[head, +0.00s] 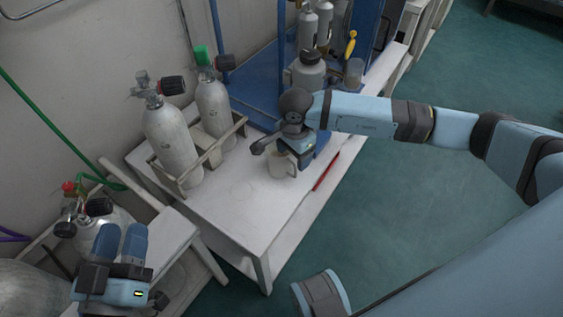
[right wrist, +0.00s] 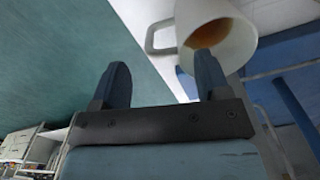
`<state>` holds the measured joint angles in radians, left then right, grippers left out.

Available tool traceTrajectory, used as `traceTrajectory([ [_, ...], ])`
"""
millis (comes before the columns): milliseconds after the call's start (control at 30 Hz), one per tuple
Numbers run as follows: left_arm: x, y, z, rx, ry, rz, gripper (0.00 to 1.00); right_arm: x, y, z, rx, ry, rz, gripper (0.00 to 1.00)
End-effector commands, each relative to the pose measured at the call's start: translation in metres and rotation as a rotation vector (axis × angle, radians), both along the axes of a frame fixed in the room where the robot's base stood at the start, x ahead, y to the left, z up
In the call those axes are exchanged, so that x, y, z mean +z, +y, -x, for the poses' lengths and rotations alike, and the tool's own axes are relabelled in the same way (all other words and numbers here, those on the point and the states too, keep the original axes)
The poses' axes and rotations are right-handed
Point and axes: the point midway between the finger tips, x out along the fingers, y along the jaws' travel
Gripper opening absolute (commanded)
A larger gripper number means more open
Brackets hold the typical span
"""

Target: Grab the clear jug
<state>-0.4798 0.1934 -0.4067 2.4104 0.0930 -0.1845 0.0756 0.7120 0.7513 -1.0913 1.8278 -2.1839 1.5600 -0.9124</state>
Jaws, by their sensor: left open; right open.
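The clear jug (head: 353,73) looks like a see-through grey vessel at the table's far end, beside a yellow-topped item. My right gripper (head: 299,162) is nearer the middle of the table, apart from the jug, and is open. In the right wrist view its two fingers (right wrist: 160,64) are spread, with a white mug (right wrist: 222,38) just beyond them, its handle lying between the fingertip directions. The mug (head: 281,165) stands upright and holds brown liquid. I cannot tell whether a finger touches it. My left gripper (head: 121,240) is open and empty at the lower left, far from the jug.
Grey cylinders (head: 172,140) stand in a rack on the left of the white table (head: 225,195). Another grey cylinder (head: 307,72) stands left of the jug, near a blue frame (head: 250,85). A red strip (head: 326,172) lies along the right edge. The near tabletop is clear.

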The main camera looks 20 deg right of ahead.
Motion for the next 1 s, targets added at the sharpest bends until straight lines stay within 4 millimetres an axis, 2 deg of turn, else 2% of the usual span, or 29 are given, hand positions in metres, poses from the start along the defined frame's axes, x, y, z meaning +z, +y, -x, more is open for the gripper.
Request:
traceTrajectory([
  [300,0.004,-0.006,0.001,-0.023,-0.040,0.033,0.43,-0.047,0.001,0.001,-0.001,0.002,0.000,0.69],
  [567,0.002,-0.006,0.000,-0.027,-0.024,0.025,0.43,-0.051,0.000,0.000,0.000,-0.001,0.000,0.69],
  [667,0.003,-0.006,0.001,-0.026,-0.025,0.025,0.43,-0.051,0.000,0.000,0.000,0.000,0.000,0.49],
  [800,0.003,-0.005,0.001,-0.024,-0.025,0.025,0.43,-0.051,0.000,0.000,0.000,0.000,0.000,0.16],
  [1000,0.003,-0.004,0.001,-0.022,-0.027,0.024,0.43,-0.050,0.000,0.000,0.000,-0.001,-0.001,0.14],
])
